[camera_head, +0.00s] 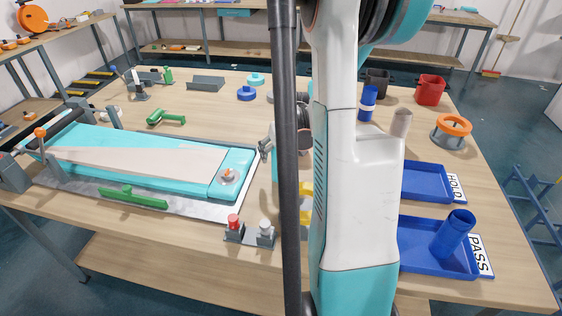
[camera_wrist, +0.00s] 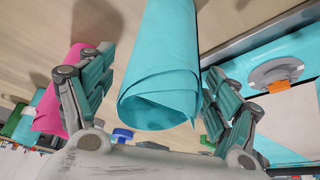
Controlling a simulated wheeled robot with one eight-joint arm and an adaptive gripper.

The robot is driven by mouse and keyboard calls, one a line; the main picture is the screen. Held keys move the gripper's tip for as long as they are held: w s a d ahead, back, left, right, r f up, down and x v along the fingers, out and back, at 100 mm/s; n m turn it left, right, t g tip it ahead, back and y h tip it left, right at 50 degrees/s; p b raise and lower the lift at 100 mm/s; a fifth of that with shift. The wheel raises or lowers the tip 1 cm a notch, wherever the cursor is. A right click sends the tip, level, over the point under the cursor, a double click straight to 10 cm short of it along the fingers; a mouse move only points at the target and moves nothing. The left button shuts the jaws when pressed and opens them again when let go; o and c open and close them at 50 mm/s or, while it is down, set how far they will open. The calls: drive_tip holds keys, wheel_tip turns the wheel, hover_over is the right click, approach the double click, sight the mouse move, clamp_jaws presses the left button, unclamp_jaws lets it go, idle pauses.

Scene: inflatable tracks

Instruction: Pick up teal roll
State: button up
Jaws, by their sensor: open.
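The teal roll (camera_wrist: 165,60) is a loosely wound sheet with its open spiral end facing me in the wrist view. My gripper (camera_wrist: 158,82) is open, with one finger on each side of the roll. The right finger is very close to the roll's side; I cannot tell if it touches. A wider gap shows on the left. In the head view my gripper (camera_head: 267,148) is mostly hidden behind my arm and a dark post, and the roll cannot be made out clearly there.
A pink roll (camera_wrist: 62,95) lies just outside my left finger in the wrist view. A teal inflatable track (camera_head: 90,142) on a metal plate fills the table's left. Blue trays (camera_head: 425,262) marked HOLD and PASS are at right. A red-and-grey fixture (camera_head: 234,224) stands near the front edge.

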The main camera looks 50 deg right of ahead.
drive_tip(key=c, duration=1.4)
drive_tip(key=shift+r, duration=0.15)
